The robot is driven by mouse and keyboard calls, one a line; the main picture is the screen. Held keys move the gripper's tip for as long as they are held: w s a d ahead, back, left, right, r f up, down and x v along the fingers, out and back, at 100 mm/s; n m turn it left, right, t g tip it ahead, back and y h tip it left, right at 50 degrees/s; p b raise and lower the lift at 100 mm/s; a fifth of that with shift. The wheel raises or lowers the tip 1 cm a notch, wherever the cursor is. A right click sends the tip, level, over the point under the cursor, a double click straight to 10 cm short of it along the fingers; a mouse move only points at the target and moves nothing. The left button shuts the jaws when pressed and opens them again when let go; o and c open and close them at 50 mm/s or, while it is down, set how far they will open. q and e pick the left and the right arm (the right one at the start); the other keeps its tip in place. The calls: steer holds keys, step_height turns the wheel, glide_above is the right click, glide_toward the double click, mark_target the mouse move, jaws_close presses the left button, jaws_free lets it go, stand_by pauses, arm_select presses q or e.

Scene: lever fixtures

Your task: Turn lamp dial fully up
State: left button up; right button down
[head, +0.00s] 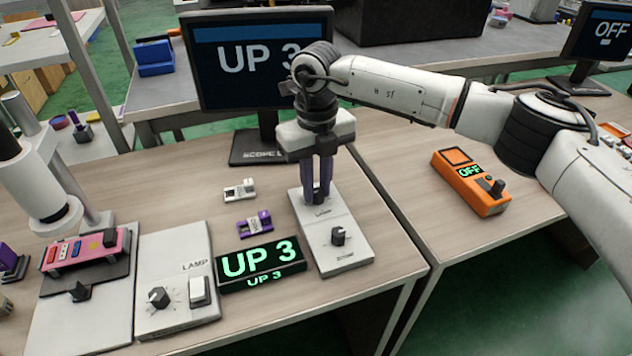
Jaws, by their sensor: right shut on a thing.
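A light grey panel labelled LAMP (193,266) lies at the front left of the table. It carries a dark round dial (158,297) with tick marks and a white rocker switch (200,290). My right gripper (321,192) points down over another pale panel (338,258), right of the black readout. Its purple fingers are shut on a dark knob (320,198) at that panel's far end, mostly hidden between them. A second dark knob (338,236) stands free nearer the front. The lettering there is too small to read surely. My left gripper is not in view.
The black readout (260,263) and the monitor (262,58) behind both show UP 3. Small white (240,190) and purple (255,223) pieces lie behind the readout. A microscope-like stand (95,205) is at left. An orange meter (470,180) reading OFF stands on the right table.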

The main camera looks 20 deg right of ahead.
mark_target(317, 189)
steer(key=shift+d+m, duration=0.1)
steer(key=shift+m, duration=0.8)
steer(key=c, duration=1.6)
jaws_free()
steer(key=shift+r, duration=0.15)
step_height(317, 189, up, 10)
steer(key=shift+r+p, duration=0.1)
steer(key=shift+p, duration=0.2)
